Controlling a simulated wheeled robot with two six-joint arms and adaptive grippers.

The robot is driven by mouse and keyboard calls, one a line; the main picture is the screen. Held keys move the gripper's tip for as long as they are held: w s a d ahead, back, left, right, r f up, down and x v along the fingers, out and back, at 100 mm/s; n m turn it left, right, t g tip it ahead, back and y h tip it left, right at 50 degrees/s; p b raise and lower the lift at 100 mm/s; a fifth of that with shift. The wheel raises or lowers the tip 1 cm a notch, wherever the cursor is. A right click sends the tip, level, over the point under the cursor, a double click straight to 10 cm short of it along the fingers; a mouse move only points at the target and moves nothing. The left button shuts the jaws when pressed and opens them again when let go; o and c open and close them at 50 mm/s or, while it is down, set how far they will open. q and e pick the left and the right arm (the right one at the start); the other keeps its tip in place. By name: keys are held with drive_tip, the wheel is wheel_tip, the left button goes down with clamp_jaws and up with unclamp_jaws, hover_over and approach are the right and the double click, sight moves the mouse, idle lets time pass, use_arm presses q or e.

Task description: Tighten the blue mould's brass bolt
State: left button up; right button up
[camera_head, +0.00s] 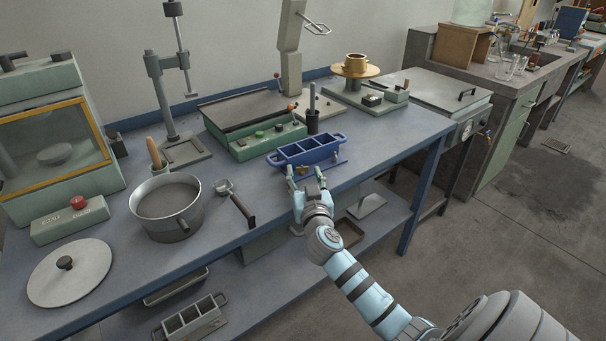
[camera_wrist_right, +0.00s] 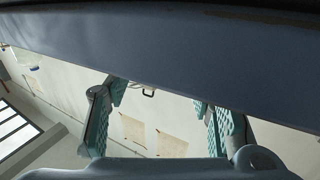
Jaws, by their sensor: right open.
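The blue mould (camera_head: 318,156), a long three-compartment box with end handles, sits near the front edge of the bench in the head view. A small brass-coloured spot, likely its bolt (camera_head: 303,171), shows at its front side between my fingertips, too small to make out clearly. My right gripper (camera_head: 304,173) reaches from the front, just before the mould, with its fingers apart. In the right wrist view the gripper (camera_wrist_right: 163,105) is open with nothing between its fingers; neither mould nor bolt shows there. My left gripper is out of view.
The blue-grey bench (camera_head: 120,255) has its edge across the right wrist view (camera_wrist_right: 160,55). Left of the mould are a scoop (camera_head: 235,202) and a metal pot (camera_head: 170,205). Behind it stands a green control box (camera_head: 268,140). A grey mould (camera_head: 190,322) lies on the lower shelf.

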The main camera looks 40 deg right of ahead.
drive_tip(key=shift+x, duration=0.85)
drive_tip(key=shift+w+d, duration=0.1)
clamp_jaws()
drive_tip(key=b, duration=0.1)
drive_tip(key=m+g+h+b, duration=0.1)
drive_tip(key=shift+w+f+h+b, duration=0.1)
drive_tip(key=shift+f+h+b, duration=0.15)
drive_tip(key=shift+h+b, duration=0.05)
drive_tip(key=shift+r+m, duration=0.15)
drive_tip(key=shift+m, duration=0.15)
drive_tip(key=shift+a+r, duration=0.1)
drive_tip(key=shift+a, duration=0.1)
unclamp_jaws()
drive_tip(key=shift+d, duration=0.1)
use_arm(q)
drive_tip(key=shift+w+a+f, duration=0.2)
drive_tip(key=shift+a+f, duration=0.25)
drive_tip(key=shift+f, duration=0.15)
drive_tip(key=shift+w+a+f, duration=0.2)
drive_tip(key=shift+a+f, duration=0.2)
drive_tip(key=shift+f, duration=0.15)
